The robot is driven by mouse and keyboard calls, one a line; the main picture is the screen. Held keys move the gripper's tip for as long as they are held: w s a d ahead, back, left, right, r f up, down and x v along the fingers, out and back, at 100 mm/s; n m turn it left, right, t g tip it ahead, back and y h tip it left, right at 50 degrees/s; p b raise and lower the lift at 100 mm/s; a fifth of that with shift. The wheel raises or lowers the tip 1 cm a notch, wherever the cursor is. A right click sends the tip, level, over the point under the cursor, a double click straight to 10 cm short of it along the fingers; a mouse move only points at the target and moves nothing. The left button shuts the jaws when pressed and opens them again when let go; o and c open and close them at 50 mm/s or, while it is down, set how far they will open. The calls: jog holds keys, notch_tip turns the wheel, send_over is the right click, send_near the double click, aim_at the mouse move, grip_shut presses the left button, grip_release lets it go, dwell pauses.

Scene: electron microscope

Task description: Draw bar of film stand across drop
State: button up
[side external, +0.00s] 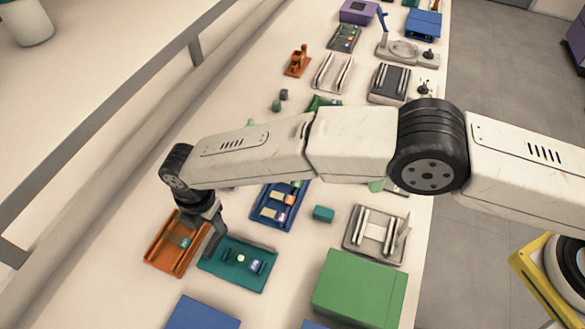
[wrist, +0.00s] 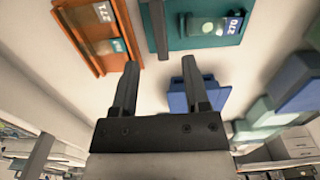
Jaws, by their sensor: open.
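A teal tray (side external: 222,262) lies at the lower left in the side view, with a small round pale spot (side external: 241,258) and a labelled piece on it. In the wrist view the teal tray (wrist: 185,42) is at the top, with a label reading 270. A grey bar (wrist: 157,28) stands at its left end. I cannot tell for certain which tray is the film stand. My gripper (wrist: 159,63) is open, with nothing between its fingers. In the side view my gripper (side external: 207,212) is low, close to the teal tray's left end; whether it touches the bar is unclear.
An orange tray (side external: 158,256) lies just left of the teal tray. A blue tray (side external: 268,221) and a small teal block (side external: 323,214) are behind and right. A large green box (side external: 358,288) stands front right. White bench surface shows between them.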

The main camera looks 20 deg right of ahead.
aim_at(215, 236)
jog(key=shift+f, duration=3.35)
grip_shut()
